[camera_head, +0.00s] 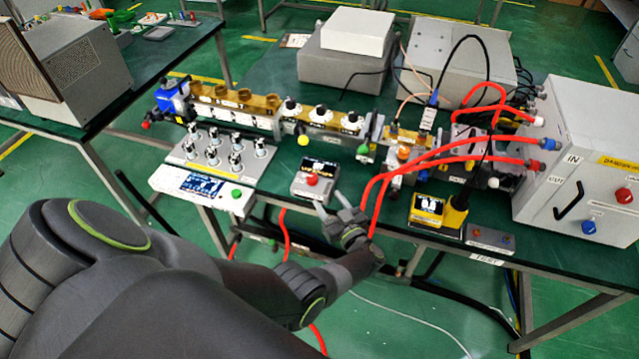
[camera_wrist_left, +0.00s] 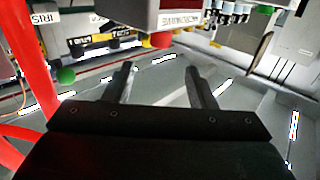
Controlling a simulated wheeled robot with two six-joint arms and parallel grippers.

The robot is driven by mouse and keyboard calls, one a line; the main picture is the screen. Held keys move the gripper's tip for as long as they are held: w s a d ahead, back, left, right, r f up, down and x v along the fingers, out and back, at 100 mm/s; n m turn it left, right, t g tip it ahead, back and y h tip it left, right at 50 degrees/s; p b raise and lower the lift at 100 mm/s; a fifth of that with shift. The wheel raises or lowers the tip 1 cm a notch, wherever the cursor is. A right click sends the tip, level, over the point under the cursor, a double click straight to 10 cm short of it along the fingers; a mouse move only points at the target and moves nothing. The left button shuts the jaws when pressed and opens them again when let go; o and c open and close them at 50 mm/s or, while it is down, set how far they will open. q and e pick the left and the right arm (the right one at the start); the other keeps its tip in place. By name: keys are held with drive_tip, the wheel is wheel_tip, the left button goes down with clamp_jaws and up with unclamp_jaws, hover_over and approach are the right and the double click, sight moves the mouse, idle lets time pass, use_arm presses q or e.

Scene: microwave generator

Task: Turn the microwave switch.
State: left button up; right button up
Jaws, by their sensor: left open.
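The microwave switch is a small grey box (camera_head: 318,177) with a dark display and a red knob (camera_head: 311,180) on its front, at the table's front edge. In the left wrist view, a box with a microwave label (camera_wrist_left: 185,30) is at the top centre, with the red knob (camera_wrist_left: 161,40) below it. My left gripper (camera_head: 331,204) is just in front of and below this box. Its two fingers are apart and empty, and the knob appears beyond the gap between the fingertips (camera_wrist_left: 158,70). I see no contact with the knob. My right gripper is not in view.
Red hoses (camera_head: 376,190) hang just right of my left gripper. A yellow meter (camera_head: 426,209) stands further right, and a white control panel (camera_head: 203,188) lies to the left. A large grey cabinet (camera_head: 585,150) stands at the right. The space before the table's front edge is open.

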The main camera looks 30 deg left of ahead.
use_arm(q)
drive_tip(key=v, duration=0.6)
drive_tip(key=shift+d, duration=0.15)
drive_tip(key=shift+s, duration=0.1)
drive_tip(key=s+f+m+t+h+b, duration=0.1)
drive_tip(key=s+f+m+h, duration=0.3)
drive_tip(key=f, duration=0.5)
drive_tip(key=s+a+f+m+h+b, duration=0.1)
drive_tip(key=s+f+m+h, duration=0.1)
drive_tip(key=s+f+h, duration=0.5)
drive_tip(key=s+f+m+t+h+b, duration=0.1)
drive_tip(key=s+f+m+h, duration=0.2)
drive_tip(key=f, duration=0.7)
drive_tip(key=s+a+f+g, duration=0.2)
drive_tip(key=s+f+g, duration=0.1)
drive_tip(key=s, duration=0.7)
drive_tip(key=s+a+f+m+g+b, duration=0.1)
drive_tip(key=s+a+f+g, duration=0.1)
drive_tip(key=s, duration=0.8)
drive_tip(key=s+a+f+m+g+b, duration=0.1)
drive_tip(key=s+f+g, duration=0.4)
drive_tip(key=s, duration=0.5)
drive_tip(key=shift+s+a+f, duration=0.25)
drive_tip(key=shift+s+a, duration=0.15)
drive_tip(key=shift+a, duration=0.3)
